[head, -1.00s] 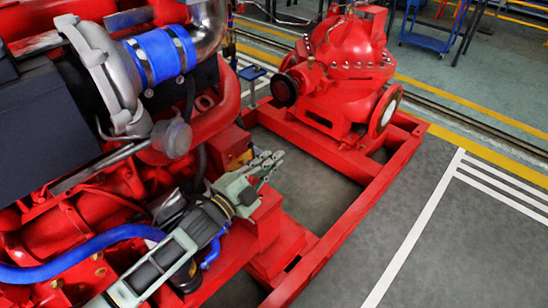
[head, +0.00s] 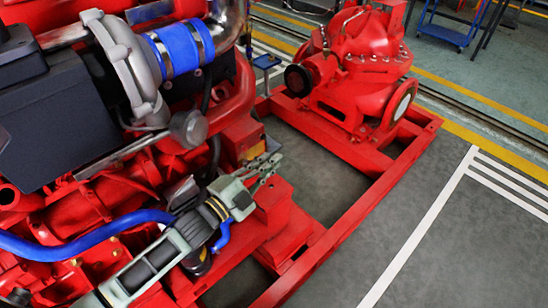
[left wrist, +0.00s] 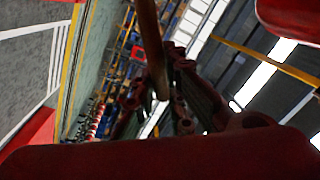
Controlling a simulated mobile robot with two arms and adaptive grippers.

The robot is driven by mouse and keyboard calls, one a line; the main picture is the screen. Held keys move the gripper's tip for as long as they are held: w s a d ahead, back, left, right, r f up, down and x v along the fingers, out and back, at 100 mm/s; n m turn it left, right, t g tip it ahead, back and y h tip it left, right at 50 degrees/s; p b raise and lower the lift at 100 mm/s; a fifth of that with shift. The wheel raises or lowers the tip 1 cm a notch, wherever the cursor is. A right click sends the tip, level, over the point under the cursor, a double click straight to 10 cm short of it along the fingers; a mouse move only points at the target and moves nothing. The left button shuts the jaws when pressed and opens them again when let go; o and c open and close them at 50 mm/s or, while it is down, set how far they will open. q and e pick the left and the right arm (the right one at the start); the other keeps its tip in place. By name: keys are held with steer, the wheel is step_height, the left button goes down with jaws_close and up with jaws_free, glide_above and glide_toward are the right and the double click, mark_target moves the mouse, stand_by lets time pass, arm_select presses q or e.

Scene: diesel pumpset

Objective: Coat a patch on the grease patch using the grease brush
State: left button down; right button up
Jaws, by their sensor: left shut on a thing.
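My left gripper (head: 264,167) reaches in from the lower left in the head view, beside the engine and above the red base frame. In the left wrist view its dark fingers (left wrist: 158,98) are closed around a slim brown rod. This rod looks like the handle of the grease brush (left wrist: 149,40); its bristles cannot be made out. The brush is too small or hidden to tell in the head view. I cannot pick out the grease patch in either view. My right gripper is not in view.
The red diesel engine (head: 130,185) with a blue hose (head: 85,248) crowds the left. The red pump (head: 365,75) stands on the red base frame (head: 345,240) at the back. A dark red surface (left wrist: 160,155) fills the bottom of the wrist view. Grey floor at right is clear.

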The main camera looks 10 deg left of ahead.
arm_select(q)
steer(key=shift+s+a, duration=0.1)
steer(key=shift+s, duration=0.05)
steer(key=s+d+p, duration=0.1)
steer(key=s+d, duration=0.2)
steer(key=d, duration=0.2)
steer(key=shift+s+p, duration=0.15)
steer(key=shift+p, duration=0.2)
steer(key=shift+d, duration=0.1)
stand_by(0.3)
steer(key=shift+s+d+p, duration=0.15)
steer(key=shift+s+d, duration=0.3)
steer(key=shift+d, duration=0.15)
steer(key=shift+s+d+p, duration=0.15)
steer(key=shift+s+d, duration=0.25)
steer(key=shift+d, duration=0.2)
